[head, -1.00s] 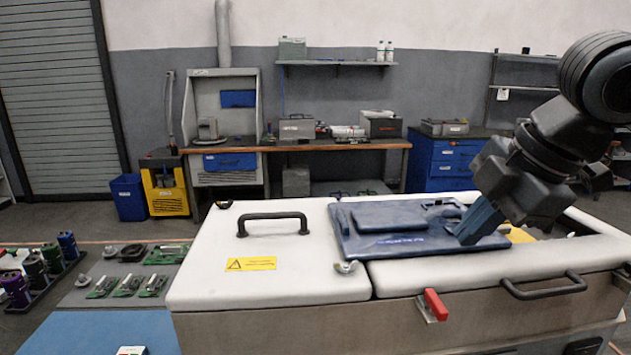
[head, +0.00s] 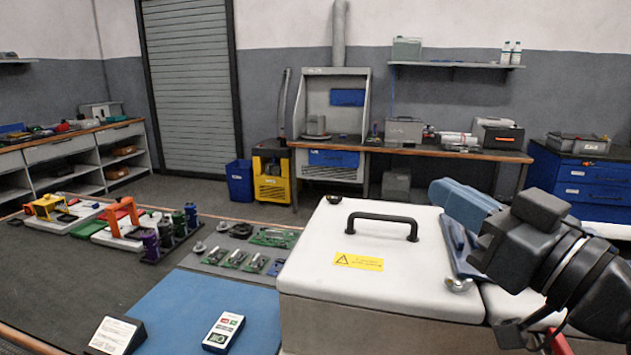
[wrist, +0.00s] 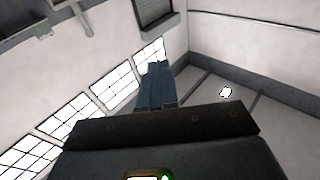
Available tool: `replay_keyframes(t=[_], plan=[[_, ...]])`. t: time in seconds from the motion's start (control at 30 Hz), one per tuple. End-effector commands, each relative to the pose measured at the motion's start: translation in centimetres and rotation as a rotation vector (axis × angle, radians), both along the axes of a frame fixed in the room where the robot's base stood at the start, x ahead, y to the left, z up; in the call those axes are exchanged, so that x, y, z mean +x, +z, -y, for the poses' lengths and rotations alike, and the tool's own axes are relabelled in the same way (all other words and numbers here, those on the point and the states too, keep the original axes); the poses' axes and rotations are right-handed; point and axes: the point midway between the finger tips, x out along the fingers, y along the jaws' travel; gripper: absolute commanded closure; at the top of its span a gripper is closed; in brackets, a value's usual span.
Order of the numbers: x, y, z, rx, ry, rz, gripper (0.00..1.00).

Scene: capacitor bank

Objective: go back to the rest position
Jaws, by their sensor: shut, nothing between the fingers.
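My gripper (head: 452,203) is at the right of the head view, raised above the white-lidded cabinet (head: 345,265). Its blue fingers point up and to the left, held together with nothing between them. In the wrist view the blue fingers (wrist: 156,85) stand side by side against the upper walls and windows of the room. The dark blue mat (head: 455,245) on the cabinet is partly hidden behind my gripper and arm.
A black handle (head: 382,224) and a wing nut (head: 459,284) stick up from the cabinet top. A blue mat (head: 180,310) with a meter (head: 223,331) lies to the left, near circuit boards (head: 272,237) and capacitors (head: 178,226). A workbench (head: 440,153) stands behind.

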Motion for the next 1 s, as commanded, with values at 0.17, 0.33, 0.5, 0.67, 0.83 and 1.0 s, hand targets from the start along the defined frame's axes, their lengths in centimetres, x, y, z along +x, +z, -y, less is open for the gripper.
replay_keyframes(t=[0.17,0.33,0.5,0.67,0.83,1.0], plan=[[-1.4,-3.9,0.0,0.183,-0.106,-0.048,1.00],[-3.8,-8.4,0.4,0.296,-0.219,-0.109,1.00],[-7.4,-13.4,0.7,0.356,-0.332,-0.181,1.00],[-11.9,-18.0,1.1,0.358,-0.429,-0.251,1.00],[-17.7,-22.0,1.7,0.309,-0.512,-0.319,1.00],[-24.1,-24.8,2.6,0.211,-0.562,-0.374,1.00]])
